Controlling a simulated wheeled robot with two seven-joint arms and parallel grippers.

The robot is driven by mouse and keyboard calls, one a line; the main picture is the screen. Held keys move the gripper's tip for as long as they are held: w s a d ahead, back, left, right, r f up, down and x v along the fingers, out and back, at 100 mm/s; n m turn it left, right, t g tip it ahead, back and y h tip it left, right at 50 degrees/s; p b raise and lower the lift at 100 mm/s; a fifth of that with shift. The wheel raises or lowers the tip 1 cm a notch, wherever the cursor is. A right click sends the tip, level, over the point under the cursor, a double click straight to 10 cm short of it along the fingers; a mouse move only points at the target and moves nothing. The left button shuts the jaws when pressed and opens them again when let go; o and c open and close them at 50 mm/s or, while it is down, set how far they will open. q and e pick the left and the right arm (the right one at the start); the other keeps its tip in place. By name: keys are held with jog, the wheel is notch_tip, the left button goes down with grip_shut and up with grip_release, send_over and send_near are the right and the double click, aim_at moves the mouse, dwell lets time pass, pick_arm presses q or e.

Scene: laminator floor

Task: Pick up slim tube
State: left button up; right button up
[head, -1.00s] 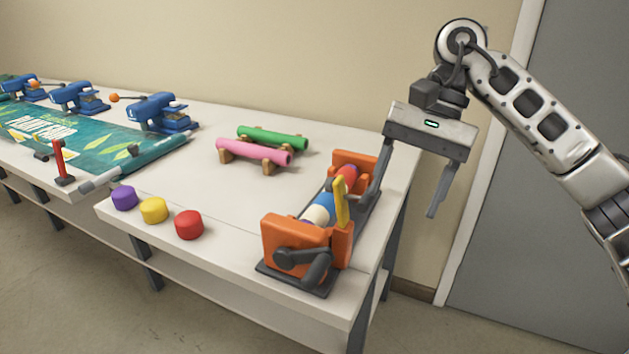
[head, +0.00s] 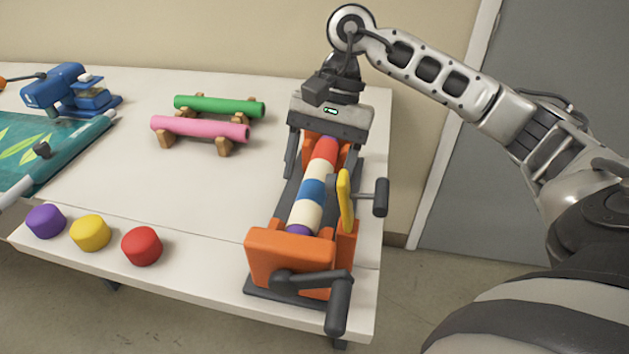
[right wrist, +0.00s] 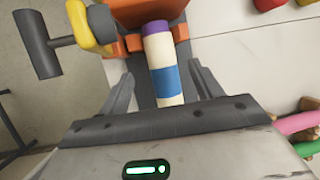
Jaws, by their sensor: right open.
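A slim striped tube (head: 312,190), banded red, white, blue and purple, lies lengthwise in an orange cradle with end blocks (head: 290,255). My right gripper (head: 322,170) is open over the far part of this tube, with one finger on each side. In the right wrist view, the tube (right wrist: 167,82) runs between the two spread fingers (right wrist: 163,85); I cannot tell whether either touches it. A pink tube (head: 200,128) and a green tube (head: 220,105) rest on wooden supports to the left.
The cradle has a dark crank (head: 335,300) in front and a yellow lever (head: 345,200) with a dark handle at right. Purple (head: 46,221), yellow (head: 90,232) and red (head: 142,246) caps stand near the table's front edge. A blue machine (head: 70,90) stands at far left.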

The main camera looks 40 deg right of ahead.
aim_at(309, 205)
jog(key=x, duration=0.3)
jog(key=p+x, duration=0.1)
jog(key=x, duration=0.3)
jog(key=shift+w+d+f, duration=0.15)
jog(key=shift+d, duration=0.05)
jog(key=shift+f+b, duration=0.3)
jog(key=shift+b, duration=0.1)
dwell(0.5)
jog(key=c, duration=1.1)
